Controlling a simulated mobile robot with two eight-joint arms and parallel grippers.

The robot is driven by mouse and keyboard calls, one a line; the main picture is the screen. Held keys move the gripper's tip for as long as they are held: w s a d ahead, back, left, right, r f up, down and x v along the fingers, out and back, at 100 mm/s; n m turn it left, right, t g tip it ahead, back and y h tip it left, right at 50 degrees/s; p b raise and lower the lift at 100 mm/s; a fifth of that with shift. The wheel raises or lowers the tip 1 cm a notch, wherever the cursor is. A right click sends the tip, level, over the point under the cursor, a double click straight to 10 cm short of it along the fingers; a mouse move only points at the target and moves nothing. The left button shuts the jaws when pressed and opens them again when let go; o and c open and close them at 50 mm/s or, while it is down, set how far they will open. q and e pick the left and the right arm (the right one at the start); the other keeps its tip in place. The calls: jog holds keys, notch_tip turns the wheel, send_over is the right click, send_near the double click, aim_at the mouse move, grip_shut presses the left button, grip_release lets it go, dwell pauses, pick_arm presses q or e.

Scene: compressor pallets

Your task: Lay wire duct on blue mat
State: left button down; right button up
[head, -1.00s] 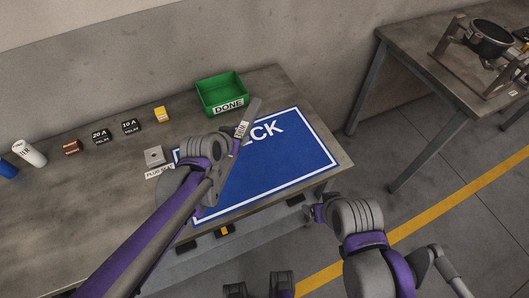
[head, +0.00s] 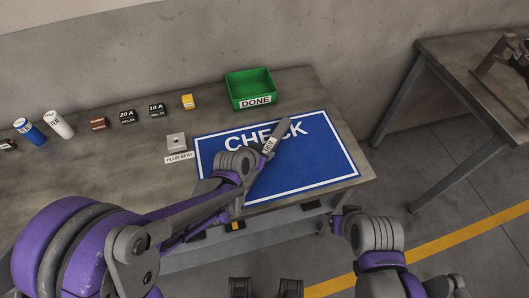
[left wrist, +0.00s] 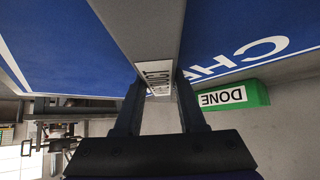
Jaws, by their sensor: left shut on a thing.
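The wire duct (head: 281,133) is a long grey bar with a white label. My left gripper (head: 257,160) is shut on it near the label. The duct slants over the blue mat (head: 315,165), which is marked CHECK, and covers part of the lettering; whether it touches the mat is not clear. In the left wrist view, the duct (left wrist: 148,35) runs up between the fingers of the left gripper (left wrist: 160,100), with blue mat on both sides. My right gripper (head: 340,222) is off the front edge of the table, and its jaw opening cannot be made out.
A green DONE bin (head: 250,88) stands behind the mat. A grey plug seat block (head: 176,142) sits left of it. A yellow part (head: 188,101), relays (head: 157,110) and several cylinders line the back left. Another table (head: 470,75) stands right.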

pick_arm(q)
jog(key=c, duration=0.9)
grip_release()
jog(key=shift+f, duration=0.15)
jog(key=o, duration=0.4)
jog(key=shift+r, duration=0.25)
jog(key=p+v, duration=0.2)
jog(key=v, duration=1)
jog(key=shift+s+a+r+n+g+y+p, duration=0.15)
jog(key=shift+s+a+n+g+y, duration=0.5)
jog(key=shift+s+a, duration=1.55)
jog(key=shift+s+a+r+n+g+y+p, duration=0.15)
jog(key=shift+s+a+n+y, duration=0.8)
jog(key=shift+s+a, duration=1.25)
jog(key=shift+s+a+n+g+y+p, duration=0.1)
jog(key=shift+s+a+n+g+y, duration=0.35)
jog(key=shift+s+a+n, duration=1.6)
